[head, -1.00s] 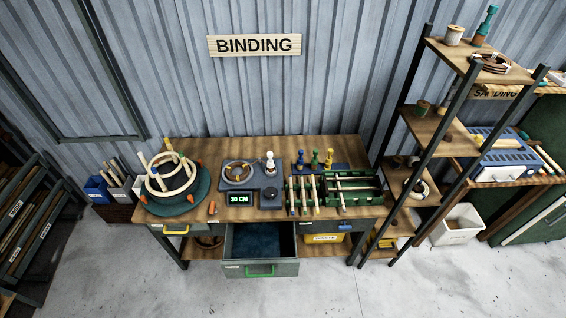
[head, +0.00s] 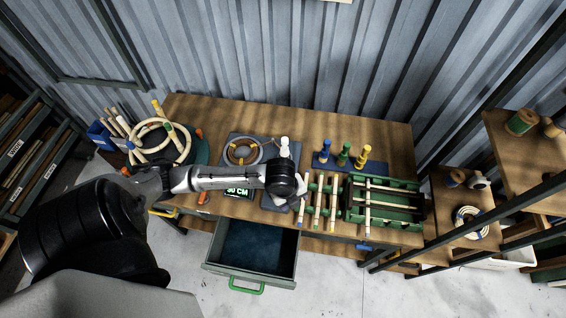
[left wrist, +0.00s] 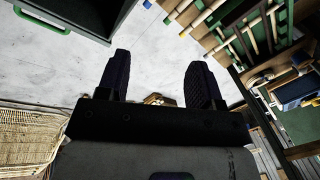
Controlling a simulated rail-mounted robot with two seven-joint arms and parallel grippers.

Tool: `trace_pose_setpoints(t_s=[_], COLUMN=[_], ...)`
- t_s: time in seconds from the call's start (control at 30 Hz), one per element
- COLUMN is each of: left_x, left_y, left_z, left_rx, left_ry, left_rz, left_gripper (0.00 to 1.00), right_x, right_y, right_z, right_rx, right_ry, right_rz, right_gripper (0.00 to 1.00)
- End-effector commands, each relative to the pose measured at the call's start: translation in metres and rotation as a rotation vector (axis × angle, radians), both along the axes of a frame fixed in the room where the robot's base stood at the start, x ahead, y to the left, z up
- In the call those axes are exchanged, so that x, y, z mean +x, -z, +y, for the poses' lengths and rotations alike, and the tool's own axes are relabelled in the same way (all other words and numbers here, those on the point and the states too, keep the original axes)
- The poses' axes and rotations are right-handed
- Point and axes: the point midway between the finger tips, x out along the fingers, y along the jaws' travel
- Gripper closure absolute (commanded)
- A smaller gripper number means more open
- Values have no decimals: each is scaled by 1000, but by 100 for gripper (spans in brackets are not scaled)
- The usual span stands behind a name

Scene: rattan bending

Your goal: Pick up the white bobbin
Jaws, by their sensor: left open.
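The white bobbin (head: 285,146) stands upright on the dark plate on the workbench, beside a ring-shaped fixture (head: 242,152). My left arm reaches in from the left across the bench front, and its wrist end is just in front of the bobbin, apart from it. In the left wrist view my left gripper (left wrist: 157,74) is open, with nothing between its two dark fingers. The fingertips are hard to make out in the head view. The bobbin does not show in the left wrist view. My right gripper is not in view.
Blue, green and yellow bobbins (head: 343,155) stand on a blue holder to the right. A green rack with sticks (head: 385,205) is at the bench's right. An open drawer (head: 252,249) sticks out in front. A ring form (head: 155,140) stands left; shelving (head: 520,170) stands right.

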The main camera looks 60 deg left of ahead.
Motion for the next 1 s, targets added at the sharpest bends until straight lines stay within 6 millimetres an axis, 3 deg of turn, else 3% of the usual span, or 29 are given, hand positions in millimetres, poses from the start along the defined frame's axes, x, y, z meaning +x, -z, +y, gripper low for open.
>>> trace_pose_setpoints(t_s=[0.03, 0.1, 0.2, 0.4, 0.53, 0.67, 1.0], left_x=[27, 58, 89, 110, 112, 114, 122], left_y=[18, 21, 15, -10, -24, -25, 28], left_z=[31, 68, 118, 193, 221, 235, 240], left_rx=[65, 128, 197, 268, 286, 291, 290], left_ry=[128, 305, 495, 711, 779, 811, 820], left_rz=[3, 20, 46, 74, 79, 81, 81], left_gripper=[40, 40, 40, 40, 40, 40, 40], right_x=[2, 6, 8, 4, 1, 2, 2], right_y=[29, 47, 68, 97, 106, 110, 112], right_z=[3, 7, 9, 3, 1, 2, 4], right_rx=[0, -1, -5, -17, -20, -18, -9], right_ry=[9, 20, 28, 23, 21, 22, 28], right_rz=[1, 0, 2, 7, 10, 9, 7], right_gripper=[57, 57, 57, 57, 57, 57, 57])
